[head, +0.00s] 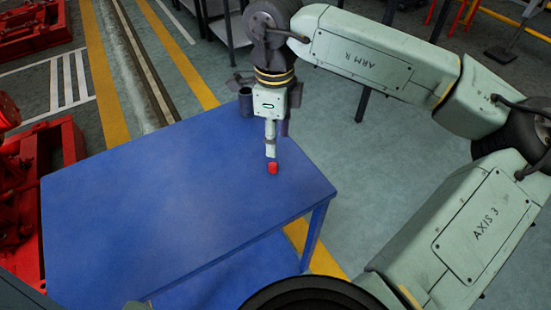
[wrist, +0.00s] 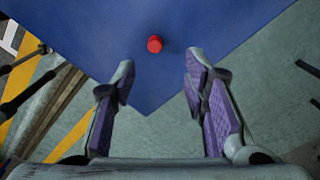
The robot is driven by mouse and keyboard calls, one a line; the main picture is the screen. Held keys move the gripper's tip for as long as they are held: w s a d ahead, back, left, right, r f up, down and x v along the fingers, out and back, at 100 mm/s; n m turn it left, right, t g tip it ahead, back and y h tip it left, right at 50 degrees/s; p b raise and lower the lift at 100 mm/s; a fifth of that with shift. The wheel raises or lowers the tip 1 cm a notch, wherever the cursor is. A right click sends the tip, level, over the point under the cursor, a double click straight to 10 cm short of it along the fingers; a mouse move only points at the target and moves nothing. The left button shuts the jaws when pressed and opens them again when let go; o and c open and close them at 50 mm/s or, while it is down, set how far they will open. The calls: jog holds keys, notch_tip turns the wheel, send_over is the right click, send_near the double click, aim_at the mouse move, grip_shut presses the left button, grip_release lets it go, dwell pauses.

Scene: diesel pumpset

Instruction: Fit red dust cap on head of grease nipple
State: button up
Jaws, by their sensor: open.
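The red dust cap (head: 273,169) is a small red piece on the blue table (head: 150,215), near its right end in the head view. In the wrist view the cap (wrist: 155,44) lies beyond the fingertips, roughly in line with the gap between them. My gripper (head: 271,152) points down close above the cap in the head view. In the wrist view its two purple-padded fingers (wrist: 160,85) are spread apart with nothing between them. I cannot make out the grease nipple in either view.
Red machinery (head: 40,190) stands left of the table. Most of the tabletop is bare. A table leg (head: 314,235) is under the right corner. Yellow floor lines (head: 105,75) run behind the table, and a dark rack (head: 225,30) stands at the back.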

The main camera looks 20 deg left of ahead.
aim_at(272, 165)
jog(key=f, duration=0.2)
jog(key=f+p, duration=0.1)
jog(key=f, duration=0.4)
jog(key=shift+s+a+f, duration=0.2)
jog(key=shift+s+f, duration=0.2)
jog(key=c, duration=0.8)
